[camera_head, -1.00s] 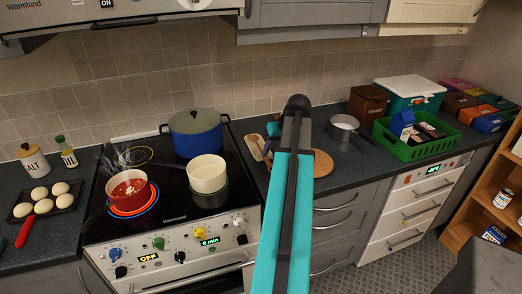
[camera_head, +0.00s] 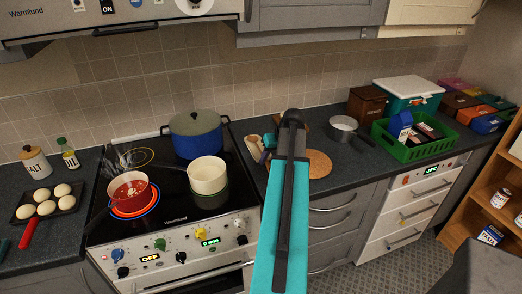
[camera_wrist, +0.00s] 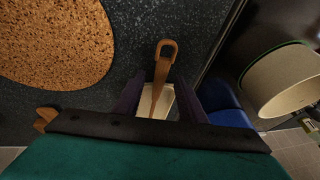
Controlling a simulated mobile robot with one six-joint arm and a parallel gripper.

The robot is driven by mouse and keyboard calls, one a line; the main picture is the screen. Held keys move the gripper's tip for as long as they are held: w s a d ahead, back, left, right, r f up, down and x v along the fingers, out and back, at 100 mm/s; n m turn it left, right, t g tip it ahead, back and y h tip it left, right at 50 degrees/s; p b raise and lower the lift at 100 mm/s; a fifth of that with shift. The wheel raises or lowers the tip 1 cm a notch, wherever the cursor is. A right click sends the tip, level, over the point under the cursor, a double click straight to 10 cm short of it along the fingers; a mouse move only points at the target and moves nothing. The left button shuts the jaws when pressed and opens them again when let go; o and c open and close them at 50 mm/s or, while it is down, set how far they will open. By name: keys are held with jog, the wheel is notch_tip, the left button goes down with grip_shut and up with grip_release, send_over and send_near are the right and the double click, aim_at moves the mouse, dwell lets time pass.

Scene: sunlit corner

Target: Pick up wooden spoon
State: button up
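The wooden spoon (camera_wrist: 158,82) shows in the wrist view as a brown handle with a looped end, over a pale rectangular thing (camera_wrist: 148,103). My gripper (camera_wrist: 160,97) has its two purple fingers apart, one on each side of the handle. I see room between the handle and both fingers, and no grip on it. The spoon's lower part is hidden by my gripper's body.
A round cork mat (camera_head: 318,164) lies right of my gripper. On the stove (camera_head: 180,212) stand a blue pot (camera_head: 196,140), a cream pot (camera_head: 208,178) and a steaming red pan (camera_head: 131,193). A small saucepan (camera_head: 343,127) and green crate (camera_head: 400,149) are further right.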

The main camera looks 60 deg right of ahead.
jog(key=shift+w+f, duration=0.15)
jog(key=shift+f, duration=0.2)
dwell(0.3)
grip_shut()
